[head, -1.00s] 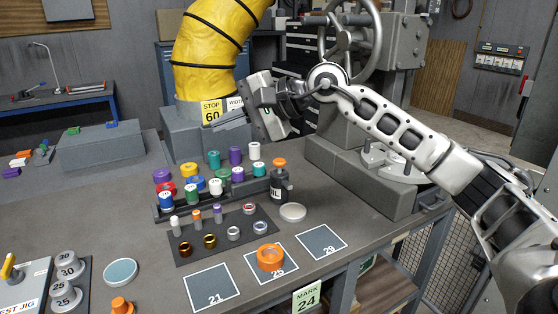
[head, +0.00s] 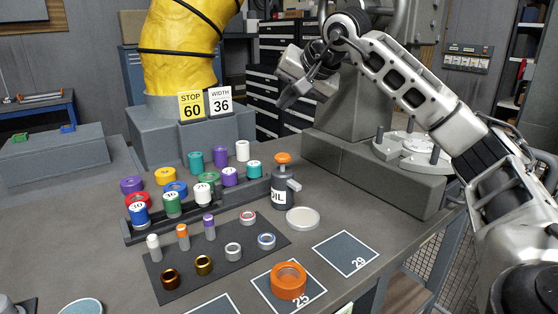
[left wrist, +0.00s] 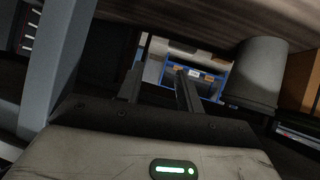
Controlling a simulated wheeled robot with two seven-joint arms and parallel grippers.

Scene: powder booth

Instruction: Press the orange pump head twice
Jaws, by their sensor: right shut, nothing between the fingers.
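The dark oil bottle (head: 282,194) stands upright on the bench, right of the rack of coloured spools. Its orange pump head (head: 283,158) is on top, and a grey piece sticks out at its right side. My right gripper (head: 286,102) is shut and empty, in the air above the pump head in the picture, apart from it. My left gripper (left wrist: 160,88) shows only in the left wrist view. Its two dark fingers are apart with nothing between them, and it is away from the bottle.
A pale round disc (head: 303,218) lies just right of the bottle. The spool rack (head: 128,232) is to its left. An orange ring (head: 288,281) sits on the mat marked 25; the mat marked 29 (head: 345,253) is bare. A grey machine base (head: 372,180) stands behind right.

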